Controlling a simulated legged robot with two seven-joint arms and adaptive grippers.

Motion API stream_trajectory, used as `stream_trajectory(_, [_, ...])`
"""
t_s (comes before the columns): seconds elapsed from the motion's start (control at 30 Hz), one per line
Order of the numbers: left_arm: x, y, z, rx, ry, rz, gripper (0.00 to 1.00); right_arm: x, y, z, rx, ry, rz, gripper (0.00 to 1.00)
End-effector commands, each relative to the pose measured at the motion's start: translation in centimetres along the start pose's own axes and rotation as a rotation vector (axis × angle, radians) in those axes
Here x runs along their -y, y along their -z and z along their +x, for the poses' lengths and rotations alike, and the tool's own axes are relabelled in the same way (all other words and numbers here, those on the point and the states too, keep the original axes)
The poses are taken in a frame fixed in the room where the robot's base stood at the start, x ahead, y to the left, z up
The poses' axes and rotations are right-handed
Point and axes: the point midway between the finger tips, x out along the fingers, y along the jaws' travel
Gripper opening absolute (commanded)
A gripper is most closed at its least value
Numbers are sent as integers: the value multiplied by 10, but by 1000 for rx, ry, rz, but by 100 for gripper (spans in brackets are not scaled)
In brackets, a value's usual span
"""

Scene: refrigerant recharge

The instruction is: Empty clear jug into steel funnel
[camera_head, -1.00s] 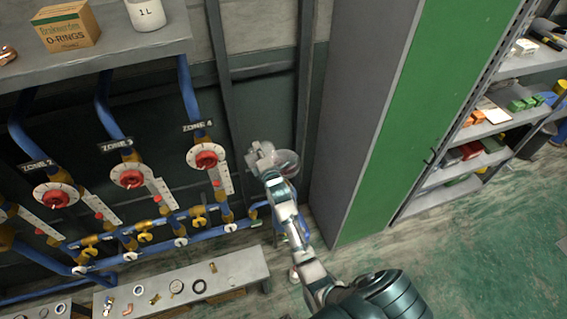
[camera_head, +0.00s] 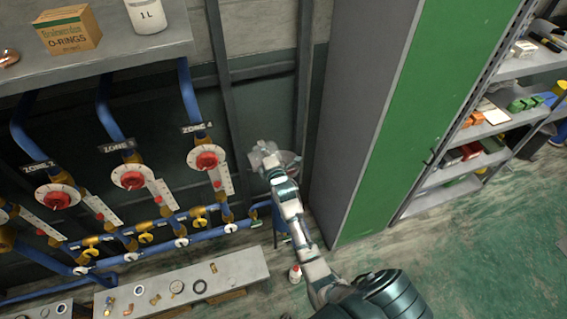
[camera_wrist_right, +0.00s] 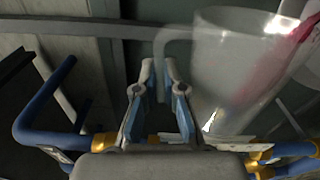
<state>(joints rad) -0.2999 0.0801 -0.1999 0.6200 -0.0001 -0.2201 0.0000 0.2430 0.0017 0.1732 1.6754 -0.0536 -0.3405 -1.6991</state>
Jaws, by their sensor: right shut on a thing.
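The clear jug (camera_head: 261,152) is at the end of my right arm in the head view, in front of the dark wall panel. In the right wrist view the jug (camera_wrist_right: 228,70) fills the upper right, tilted, with a pink-red streak of liquid toward its upper right side. My right gripper (camera_wrist_right: 158,82) is shut on the jug's handle. A grey round rim, apparently the steel funnel (camera_head: 291,158), shows just right of the jug in the head view, partly hidden by my gripper and arm. I cannot tell whether liquid is flowing. My left gripper is not in view.
Blue pipes with red zone valves (camera_head: 206,158) line the wall at left. A low bench (camera_head: 240,268) with small fittings stands below. A tall green and grey cabinet (camera_head: 390,120) is close on the right, with shelves (camera_head: 480,130) beyond. The green floor is open at lower right.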

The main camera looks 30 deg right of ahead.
Motion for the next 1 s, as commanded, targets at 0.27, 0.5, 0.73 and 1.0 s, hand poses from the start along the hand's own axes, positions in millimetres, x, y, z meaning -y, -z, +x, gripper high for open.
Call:
stream_trajectory(0.27, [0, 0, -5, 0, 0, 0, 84, -3, -4, 0, 0, 0, 33, 0])
stream_trajectory(0.5, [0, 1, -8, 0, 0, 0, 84, -4, -8, 0, 0, 0, 61, 0])
stream_trajectory(0.73, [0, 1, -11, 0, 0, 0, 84, -5, -12, 0, 1, 1, 88, 0])
stream_trajectory(1.0, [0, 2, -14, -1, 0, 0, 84, -6, -16, 0, 0, 2, 122, 0])
